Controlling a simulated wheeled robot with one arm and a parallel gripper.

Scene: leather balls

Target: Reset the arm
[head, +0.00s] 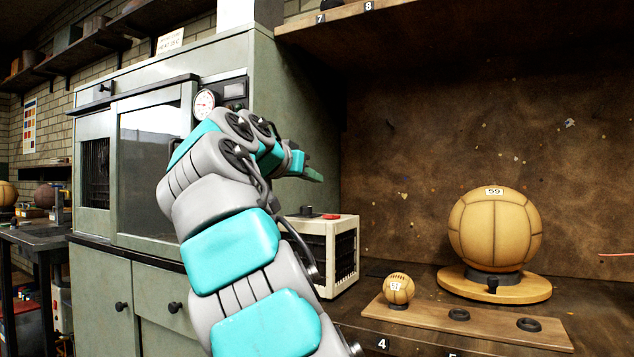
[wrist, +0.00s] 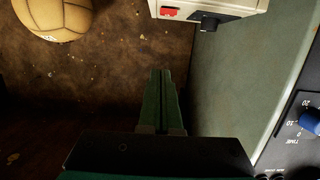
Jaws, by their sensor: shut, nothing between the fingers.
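My arm rises from the bottom of the head view and bends at the top, with my gripper (head: 314,175) pointing right, in front of the side of the green-grey cabinet. In the wrist view the two green fingers of my gripper (wrist: 161,73) lie together, shut with nothing between them. The gripper is in free air and touches nothing that I can see. The large tan leather ball (head: 495,229) marked 59 sits on a round wooden stand at the right, apart from the gripper. It also shows at the top left of the wrist view (wrist: 55,17).
The green-grey cabinet (head: 170,235) with a glass door and gauge stands behind my arm. A cream box (head: 344,258) with a red button stands below the gripper. A small ball (head: 398,289) sits on a wooden board (head: 470,325) with empty rings. A shelf (head: 450,22) hangs above.

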